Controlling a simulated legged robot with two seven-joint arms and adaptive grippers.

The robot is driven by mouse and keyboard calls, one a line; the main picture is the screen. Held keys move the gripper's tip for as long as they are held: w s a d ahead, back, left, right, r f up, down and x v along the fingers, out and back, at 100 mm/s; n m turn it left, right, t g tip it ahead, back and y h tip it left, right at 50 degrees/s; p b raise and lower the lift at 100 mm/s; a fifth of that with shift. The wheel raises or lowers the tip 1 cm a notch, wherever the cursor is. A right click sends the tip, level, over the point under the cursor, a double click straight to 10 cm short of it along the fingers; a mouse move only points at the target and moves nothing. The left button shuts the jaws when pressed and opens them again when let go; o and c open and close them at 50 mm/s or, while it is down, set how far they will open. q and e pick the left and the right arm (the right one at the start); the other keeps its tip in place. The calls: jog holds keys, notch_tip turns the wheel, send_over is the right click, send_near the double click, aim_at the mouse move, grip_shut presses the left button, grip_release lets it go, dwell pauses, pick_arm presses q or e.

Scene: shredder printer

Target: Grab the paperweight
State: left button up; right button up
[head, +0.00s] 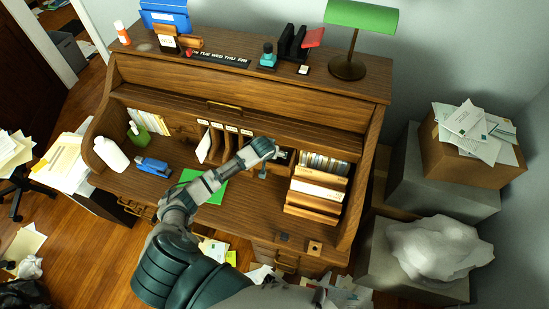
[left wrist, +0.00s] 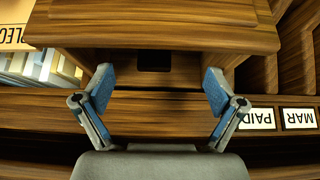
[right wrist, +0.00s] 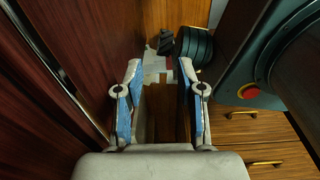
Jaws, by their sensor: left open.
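My left gripper (head: 268,148) reaches over the roll-top desk (head: 240,90) to the row of cubbies at its back. In the left wrist view my left gripper (left wrist: 160,85) is open, its blue-padded fingers well apart, with nothing held. A small dark square shape (left wrist: 154,62) shows between and beyond the fingertips in a cubby; I cannot tell whether it is an object or a hole. I cannot tell which thing is the paperweight. My right gripper (right wrist: 160,85) is open and empty, low down beside dark red-brown wood panels.
A green blotter (head: 205,186), blue stapler (head: 152,166) and white bottle (head: 110,154) are on the desktop. Labelled dividers (head: 215,140) and wooden trays (head: 315,190) flank the left gripper. A green lamp (head: 362,18) stands on top. Papers lie on the floor below.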

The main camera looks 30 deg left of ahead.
pick_arm(q)
jog(key=x, duration=0.5)
jog(key=shift+w+d, duration=0.1)
jog(key=shift+d, duration=0.25)
jog(key=shift+a+r, duration=0.1)
jog(key=c, duration=1.5)
jog(key=shift+o, duration=0.2)
